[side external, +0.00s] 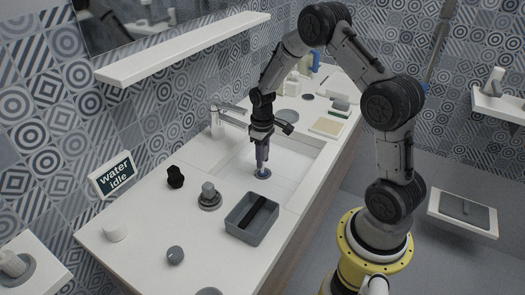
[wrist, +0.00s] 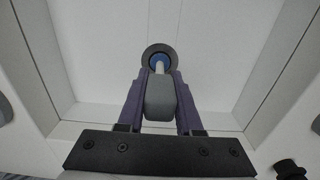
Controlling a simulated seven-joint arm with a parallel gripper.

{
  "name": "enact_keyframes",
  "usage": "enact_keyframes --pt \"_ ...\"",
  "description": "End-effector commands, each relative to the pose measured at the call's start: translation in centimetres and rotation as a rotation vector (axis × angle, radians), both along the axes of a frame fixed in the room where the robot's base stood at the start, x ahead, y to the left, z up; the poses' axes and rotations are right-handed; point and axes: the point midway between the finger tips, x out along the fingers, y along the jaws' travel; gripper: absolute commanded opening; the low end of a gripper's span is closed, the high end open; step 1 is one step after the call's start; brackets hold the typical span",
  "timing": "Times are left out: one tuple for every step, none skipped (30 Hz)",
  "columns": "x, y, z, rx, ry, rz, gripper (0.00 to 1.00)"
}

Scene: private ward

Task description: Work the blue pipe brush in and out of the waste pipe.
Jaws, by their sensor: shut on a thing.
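My gripper (side external: 262,158) points down over the white sink basin (side external: 290,150). In the wrist view its two purple fingers are shut on the grey handle (wrist: 160,98) of the brush. A pale shaft runs from the handle toward the waste pipe opening, a dark round ring (wrist: 145,55) in the basin floor. Blue (wrist: 157,57) shows inside the ring around the shaft's end. In the side view the brush's blue part (side external: 262,170) is at the waste opening. How deep the bristles sit is hidden.
A tap (side external: 222,112) stands behind the basin. A grey tray (side external: 252,222) with a dark bar, a knobbed round piece (side external: 209,196) and a black object (side external: 175,177) stand on the counter at front left. A sign (side external: 113,175) reads "water idle". Bottles (side external: 292,84) stand at the back.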

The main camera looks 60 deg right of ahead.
Motion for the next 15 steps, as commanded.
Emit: enact_keyframes --pt "0.0 0.0 -0.3 0.0 0.0 0.0 0.0" --pt "0.0 0.0 -0.4 0.0 0.0 0.0 0.0" --pt "0.0 0.0 -0.5 0.0 -0.001 0.0 0.0" --pt "0.0 0.0 -0.5 0.0 -0.001 0.0 0.0" --pt "0.0 0.0 -0.5 -0.001 -0.001 0.0 0.0" --pt "0.0 0.0 -0.5 -0.001 -0.001 0.0 0.0" --pt "0.0 0.0 -0.5 -0.001 -0.001 0.0 0.0" --pt "0.0 0.0 -0.5 -0.001 -0.001 0.0 0.0" --pt "0.0 0.0 -0.5 -0.001 -0.001 0.0 0.0" --pt "0.0 0.0 -0.5 -0.001 -0.001 0.0 0.0" --pt "0.0 0.0 -0.4 -0.001 -0.002 0.0 0.0" --pt "0.1 0.0 -0.2 -0.001 -0.002 0.0 0.0" --pt "0.1 0.0 0.0 -0.001 -0.003 0.0 0.0" --pt "0.1 -0.1 0.4 -0.002 -0.004 0.0 0.0" --pt "0.1 -0.1 0.9 -0.002 -0.005 0.0 0.0"
